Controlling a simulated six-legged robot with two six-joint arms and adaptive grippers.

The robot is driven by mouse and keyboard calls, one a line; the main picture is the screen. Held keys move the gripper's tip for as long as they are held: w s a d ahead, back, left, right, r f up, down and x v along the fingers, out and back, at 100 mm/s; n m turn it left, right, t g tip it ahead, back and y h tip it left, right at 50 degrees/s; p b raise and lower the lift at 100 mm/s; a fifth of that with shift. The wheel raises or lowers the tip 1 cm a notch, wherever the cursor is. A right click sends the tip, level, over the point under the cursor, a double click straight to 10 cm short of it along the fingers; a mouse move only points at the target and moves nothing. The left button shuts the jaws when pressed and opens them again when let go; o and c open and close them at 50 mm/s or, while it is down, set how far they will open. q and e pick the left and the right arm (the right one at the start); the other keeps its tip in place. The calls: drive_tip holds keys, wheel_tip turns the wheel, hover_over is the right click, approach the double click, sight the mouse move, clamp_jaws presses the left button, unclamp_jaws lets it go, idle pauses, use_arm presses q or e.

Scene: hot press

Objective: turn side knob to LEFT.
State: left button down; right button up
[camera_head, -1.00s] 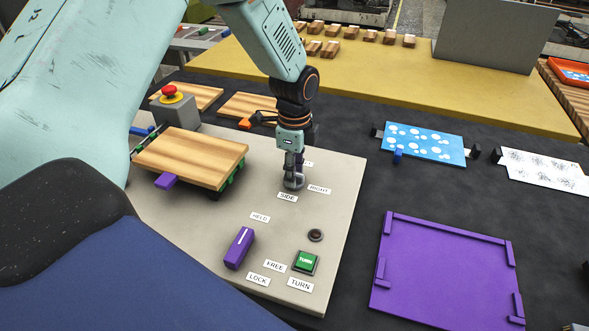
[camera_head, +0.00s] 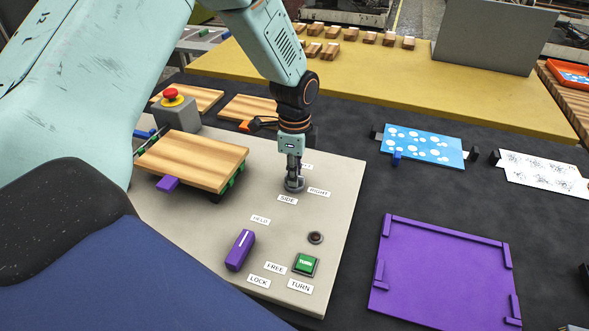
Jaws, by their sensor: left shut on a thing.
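The side knob (camera_head: 294,186) is a small round grey knob on the beige control panel (camera_head: 340,215), above the SIDE label (camera_head: 287,199). The RIGHT label (camera_head: 319,192) is to its right. Another label behind the gripper is mostly covered, so I cannot read it fully. My left gripper (camera_head: 294,178) points straight down over the knob and is shut on it, hiding most of it. The knob's pointing direction cannot be made out. My right gripper is not in view.
The purple lock knob (camera_head: 240,250) and green TURN button (camera_head: 306,263) are nearer on the panel. A wooden board (camera_head: 192,158) on a fixture and a red emergency button (camera_head: 172,95) stand to the left. A purple tray (camera_head: 445,222) lies right.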

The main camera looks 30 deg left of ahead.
use_arm(q)
drive_tip(key=n+p, duration=0.3)
drive_tip(key=shift+s+r, duration=0.1)
drive_tip(key=n+p, duration=0.3)
drive_tip(key=n, duration=0.2)
drive_tip(key=n+p, duration=0.2)
drive_tip(key=n, duration=0.2)
drive_tip(key=n+p, duration=0.2)
drive_tip(key=n, duration=0.2)
drive_tip(key=shift+n, duration=0.5)
drive_tip(key=c, duration=1.3)
unclamp_jaws()
